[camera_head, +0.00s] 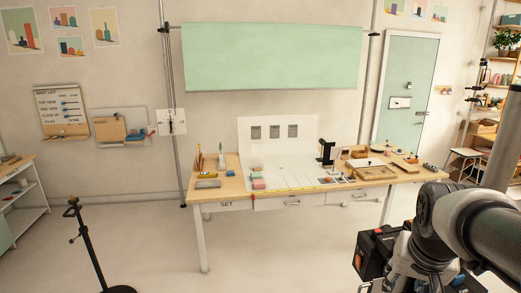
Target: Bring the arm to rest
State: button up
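My arm (465,225) shows at the lower right of the head view, as dark and grey links close to the camera. It is in front of the floor and the right end of the table. The end of the arm runs toward the bottom edge of the frame. My gripper's fingers cannot be made out, so I cannot tell whether they are open or shut, or whether they hold anything.
A wooden table (221,189) with many small props stands ahead. A black stand (88,245) is at the lower left, a white shelf unit (30,197) at the far left. Shelves (486,128) and a green door (408,85) are at right.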

jog(key=s+a+f+n+y+b, duration=0.2)
jog(key=s+a+f+n+b, duration=0.3)
jog(key=s+a+f+b, duration=0.9)
notch_tip(320, 180, down, 4)
jog(key=shift+s+a+r+t, duration=0.2)
jog(key=shift+s+a+t, duration=0.15)
jog(key=shift+s, duration=0.65)
jog(key=shift+r, duration=0.1)
